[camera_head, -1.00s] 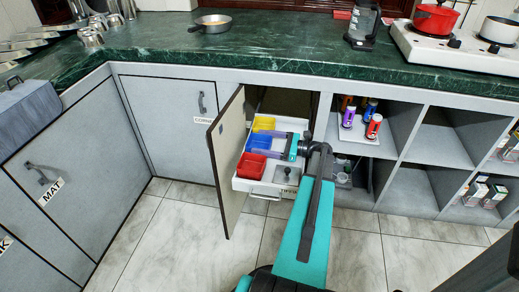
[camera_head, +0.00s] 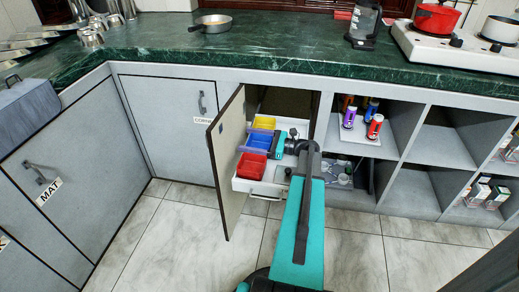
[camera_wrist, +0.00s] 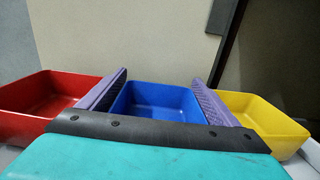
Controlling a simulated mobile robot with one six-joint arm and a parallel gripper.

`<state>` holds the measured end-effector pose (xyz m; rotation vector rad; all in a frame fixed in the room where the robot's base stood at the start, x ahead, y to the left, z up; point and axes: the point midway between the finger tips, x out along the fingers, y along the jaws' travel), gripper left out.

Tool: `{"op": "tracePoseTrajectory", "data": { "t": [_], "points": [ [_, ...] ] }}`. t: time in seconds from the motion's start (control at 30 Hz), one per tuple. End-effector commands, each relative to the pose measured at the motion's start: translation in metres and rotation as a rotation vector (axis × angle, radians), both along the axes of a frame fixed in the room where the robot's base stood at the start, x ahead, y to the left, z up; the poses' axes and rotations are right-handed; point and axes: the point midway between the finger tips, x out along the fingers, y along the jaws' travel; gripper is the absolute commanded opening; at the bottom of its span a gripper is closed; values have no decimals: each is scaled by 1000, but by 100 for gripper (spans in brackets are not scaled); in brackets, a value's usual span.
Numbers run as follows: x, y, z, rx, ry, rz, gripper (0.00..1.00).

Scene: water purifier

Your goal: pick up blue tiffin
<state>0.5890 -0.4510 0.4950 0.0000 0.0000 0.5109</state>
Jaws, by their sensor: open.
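The blue tiffin (camera_wrist: 160,97) is an open rectangular box between a red and a yellow one. In the head view the blue tiffin (camera_head: 259,138) sits in the pulled-out white drawer, partly covered by my gripper. My gripper (camera_wrist: 160,88) is open, with one purple finger on each side of the blue tiffin. The left finger lies between the blue and red boxes, the right one between the blue and yellow boxes. I cannot tell whether the fingers touch its walls. My gripper also shows in the head view (camera_head: 256,142), reaching in from the right.
The red box (camera_head: 251,165) and yellow box (camera_head: 264,122) flank the blue one closely. The white drawer (camera_head: 259,189) is out beside an open cabinet door (camera_head: 229,160) on its left. A shelf with several bottles (camera_head: 374,126) is to the right. The counter (camera_head: 270,52) overhangs behind.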

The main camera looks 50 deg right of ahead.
Motion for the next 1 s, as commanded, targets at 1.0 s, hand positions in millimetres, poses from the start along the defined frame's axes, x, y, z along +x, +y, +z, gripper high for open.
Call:
{"op": "tracePoseTrajectory", "data": {
  "t": [1.0],
  "points": [
    [0,1,45,-2,-1,0,51]
  ]
}}
